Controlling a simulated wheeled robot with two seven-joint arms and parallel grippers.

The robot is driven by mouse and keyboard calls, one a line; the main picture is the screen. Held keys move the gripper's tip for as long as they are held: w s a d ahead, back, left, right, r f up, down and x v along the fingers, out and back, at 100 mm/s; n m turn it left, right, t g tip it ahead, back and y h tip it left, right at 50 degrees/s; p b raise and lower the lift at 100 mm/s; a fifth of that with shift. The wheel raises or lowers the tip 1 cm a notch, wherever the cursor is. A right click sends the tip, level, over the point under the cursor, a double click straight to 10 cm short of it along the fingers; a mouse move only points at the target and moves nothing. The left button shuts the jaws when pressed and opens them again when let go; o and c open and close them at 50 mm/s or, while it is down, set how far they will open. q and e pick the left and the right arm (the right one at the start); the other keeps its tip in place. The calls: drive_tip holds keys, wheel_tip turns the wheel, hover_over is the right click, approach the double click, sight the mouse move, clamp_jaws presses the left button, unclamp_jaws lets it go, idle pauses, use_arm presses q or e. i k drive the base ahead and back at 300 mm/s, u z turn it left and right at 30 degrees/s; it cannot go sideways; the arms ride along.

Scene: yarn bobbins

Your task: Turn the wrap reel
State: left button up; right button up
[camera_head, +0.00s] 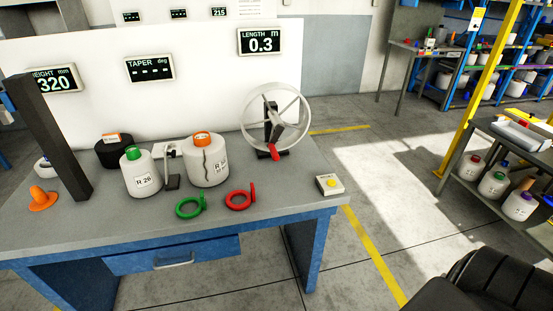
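The wrap reel (301,104) is a pale spoked wheel on a dark stand at the back right of the grey-topped table. Its red handle (275,153) points down, low on the wheel near the tabletop. The length display (261,41) on the white panel behind reads 0.3 m. Neither of my grippers is in view, and nothing is touching the reel.
Left of the reel stand two white bobbins, one with an orange top (205,167) and one with a green top (142,178). A green ring (181,212) and a red ring (233,205) lie in front. A yellow-button box (329,185) sits at the right edge.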

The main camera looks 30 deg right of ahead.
sight(273, 146)
drive_tip(key=k, duration=0.5)
drive_tip(key=u, duration=0.95)
drive_tip(key=i, duration=0.7)
drive_tip(key=z, duration=0.95)
